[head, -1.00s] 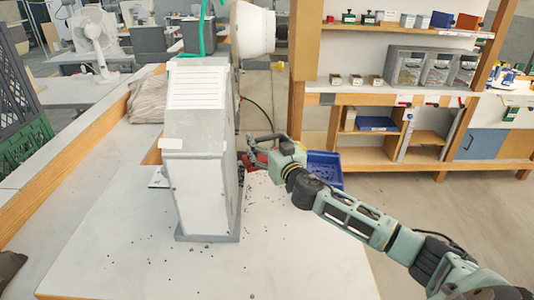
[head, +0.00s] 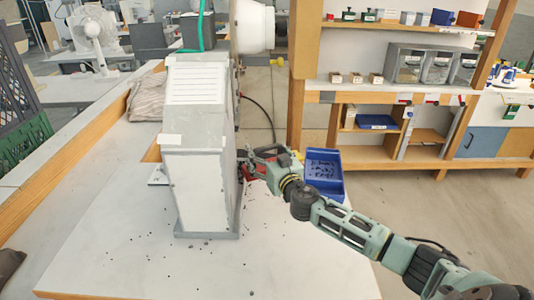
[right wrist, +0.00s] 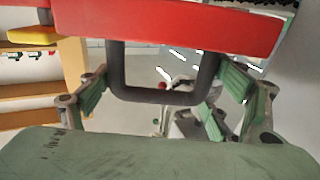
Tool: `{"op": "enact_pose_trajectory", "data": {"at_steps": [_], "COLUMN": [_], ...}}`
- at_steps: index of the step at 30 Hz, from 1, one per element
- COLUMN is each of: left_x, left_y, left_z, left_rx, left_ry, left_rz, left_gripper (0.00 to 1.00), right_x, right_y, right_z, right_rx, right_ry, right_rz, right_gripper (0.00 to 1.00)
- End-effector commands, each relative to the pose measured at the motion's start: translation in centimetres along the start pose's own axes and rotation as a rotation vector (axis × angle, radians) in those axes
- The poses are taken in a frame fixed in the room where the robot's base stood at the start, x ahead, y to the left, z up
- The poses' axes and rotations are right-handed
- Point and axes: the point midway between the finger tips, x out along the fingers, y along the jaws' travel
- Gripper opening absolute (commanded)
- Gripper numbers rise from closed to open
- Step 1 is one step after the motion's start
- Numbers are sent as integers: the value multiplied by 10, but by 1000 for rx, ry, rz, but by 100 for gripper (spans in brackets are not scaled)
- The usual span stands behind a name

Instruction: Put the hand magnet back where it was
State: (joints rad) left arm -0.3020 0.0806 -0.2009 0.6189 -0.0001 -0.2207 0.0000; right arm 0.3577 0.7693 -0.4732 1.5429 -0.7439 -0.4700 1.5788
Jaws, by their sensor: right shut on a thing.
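The hand magnet (right wrist: 170,25) is a red bar with a dark grey U-shaped handle (right wrist: 165,95), close up in the right wrist view. Its handle lies between the fingers of my right gripper (right wrist: 165,88). In the head view my right gripper (head: 258,160) is just right of the grey and white eyelet press (head: 198,180), low over the table, shut on the magnet. Only bits of red (head: 256,172) show there, partly hidden by the gripper and press. I cannot tell whether the magnet touches the table. My left gripper is not in view.
A blue bin (head: 323,188) holding small dark pieces stands right beside my right gripper. Small dark pieces lie scattered on the white table (head: 300,260) around the press. Wooden shelves (head: 440,95) stand behind. The table's front right is mostly clear.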

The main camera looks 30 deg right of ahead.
Motion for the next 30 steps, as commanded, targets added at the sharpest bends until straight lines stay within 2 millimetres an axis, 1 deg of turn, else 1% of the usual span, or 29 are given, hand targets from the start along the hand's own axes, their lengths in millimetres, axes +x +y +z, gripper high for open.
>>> {"op": "enact_pose_trajectory", "data": {"at_steps": [7, 10, 11, 16, 17, 26, 30], "left_x": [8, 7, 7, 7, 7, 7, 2], "left_y": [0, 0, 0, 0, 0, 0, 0], "left_z": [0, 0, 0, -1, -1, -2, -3], "left_rx": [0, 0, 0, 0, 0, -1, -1], "left_ry": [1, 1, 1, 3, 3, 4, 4], "left_rz": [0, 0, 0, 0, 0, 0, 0], "left_gripper": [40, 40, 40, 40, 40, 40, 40], "right_x": [0, 0, 0, 0, 0, 0, 0], "right_y": [0, 0, 0, 0, 0, 0, 0], "right_z": [4, 2, 6, 6, 6, 6, 1], "right_rx": [-1, -1, -1, -1, -1, -1, -2], "right_ry": [6, 6, 1, 1, 1, 0, 0], "right_rz": [-1, 0, -1, -1, -1, 0, 0], "right_gripper": [20, 20, 84, 99, 100, 100, 100]}}
